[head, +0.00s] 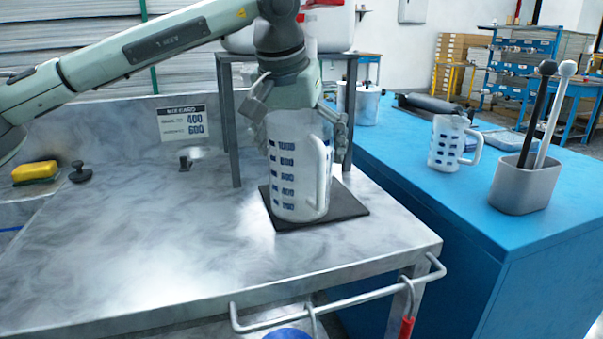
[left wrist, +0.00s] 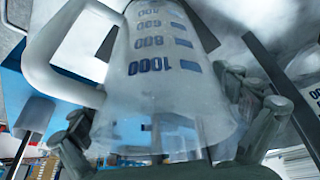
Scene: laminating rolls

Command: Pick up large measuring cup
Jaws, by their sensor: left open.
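The large measuring cup (head: 297,180) is translucent white with blue graduation marks. It stands upright on a dark square mat (head: 345,206) on the metal table, its handle toward the right in the head view. My left gripper (head: 297,122) is above the cup, pointing down, its open fingers on either side of the rim. In the left wrist view the cup (left wrist: 165,45) fills the middle, with the open left gripper's fingers (left wrist: 168,132) to both sides. I cannot tell whether they touch it. My right gripper is out of view.
A smaller measuring cup (head: 448,143) and a grey holder (head: 525,185) with black and white rods stand on the blue counter (head: 420,185). A metal stand (head: 229,120) is behind the large cup. A yellow sponge (head: 35,172) lies far left. The table's left part is largely clear.

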